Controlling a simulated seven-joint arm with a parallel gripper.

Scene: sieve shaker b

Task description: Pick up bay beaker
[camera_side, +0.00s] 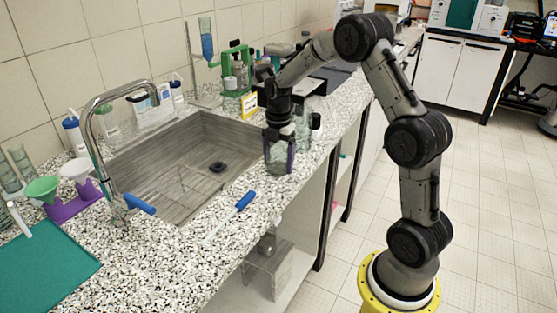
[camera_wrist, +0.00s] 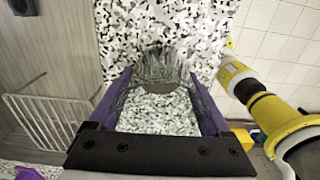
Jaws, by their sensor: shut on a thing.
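The beaker (camera_side: 277,160) is clear glass and stands upright at the counter's front edge, right of the sink. My gripper (camera_side: 279,156) reaches down over it from above and is shut on it, with one purple finger on each side. In the wrist view the beaker (camera_wrist: 160,70) shows as a transparent shape between the two purple fingers of my gripper (camera_wrist: 158,98), and the speckled counter shows through it. I cannot tell whether its base touches the counter.
The sink (camera_side: 190,150) with its tap (camera_side: 95,130) lies to the left. A dark-capped bottle (camera_side: 316,127) and other glassware stand close behind the beaker. A blue-handled brush (camera_side: 244,200) lies in front. A green rack (camera_side: 237,65) stands at the back. The floor is right of the counter edge.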

